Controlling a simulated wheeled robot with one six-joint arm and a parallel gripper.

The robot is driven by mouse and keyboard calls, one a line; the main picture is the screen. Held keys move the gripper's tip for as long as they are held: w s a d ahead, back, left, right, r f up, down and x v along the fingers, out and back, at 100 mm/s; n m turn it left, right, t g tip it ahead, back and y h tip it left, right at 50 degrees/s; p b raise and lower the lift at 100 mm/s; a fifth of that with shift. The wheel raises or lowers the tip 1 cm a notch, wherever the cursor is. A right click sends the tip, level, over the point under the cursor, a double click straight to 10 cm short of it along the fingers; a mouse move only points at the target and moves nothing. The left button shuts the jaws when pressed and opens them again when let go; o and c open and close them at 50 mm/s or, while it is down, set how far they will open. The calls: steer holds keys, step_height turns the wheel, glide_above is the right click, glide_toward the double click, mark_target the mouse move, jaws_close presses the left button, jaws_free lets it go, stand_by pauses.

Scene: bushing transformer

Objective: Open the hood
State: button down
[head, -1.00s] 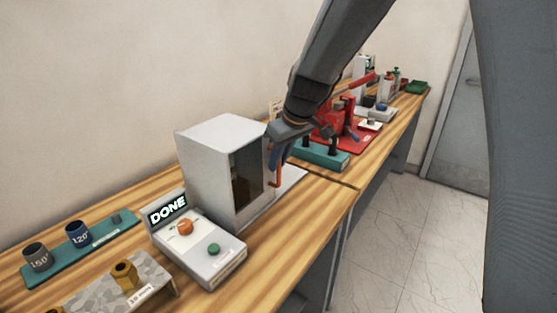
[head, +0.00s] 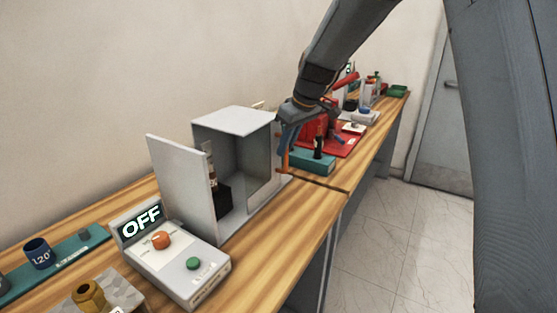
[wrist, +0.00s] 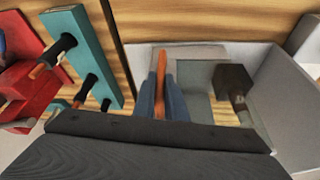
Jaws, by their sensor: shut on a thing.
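The hood (head: 236,118) is a light grey box on the bench in the head view. A gap lies between it and an upright grey panel (head: 180,190) at its left. In the gap a dark block (head: 222,198) with a slim upright part shows; the block is also in the wrist view (wrist: 232,78). My gripper (head: 284,152) is at the hood's right side, its blue fingers shut on the orange handle, which shows between the fingers (wrist: 162,80) in the wrist view. The fingers hide part of the handle.
A control box (head: 180,262) reading OFF, with orange and green knobs, stands in front of the panel. Right of the hood are a teal stand (head: 312,161) and a red press (head: 338,140), close to my gripper. The bench front edge is clear.

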steer(key=shift+w+d+b, duration=0.15)
steer(key=shift+w+d, duration=0.3)
steer(key=shift+w, duration=0.25)
steer(key=shift+w+d+b, duration=0.15)
steer(key=shift+w+d, duration=0.25)
steer(key=shift+w, duration=0.25)
steer(key=c, duration=1.8)
jaws_free()
steer(key=b+v, duration=0.2)
steer(key=v, duration=0.6)
steer(key=s+d+f+m+h, duration=0.1)
steer(key=s+d+f+m, duration=0.2)
steer(key=s+f, duration=0.4)
steer(key=s+d+f+m+g+h, duration=0.1)
steer(key=s+d+f+m, duration=0.2)
steer(key=s+f, duration=0.4)
steer(key=s+d+f+m+g+h, duration=0.1)
steer(key=s+d+f+m, duration=0.2)
steer(key=s, duration=1.4)
step_height(320, 180, down, 5)
steer(key=shift+s+d+r, duration=0.2)
steer(key=shift+s+d, duration=0.2)
steer(key=shift+d, duration=0.8)
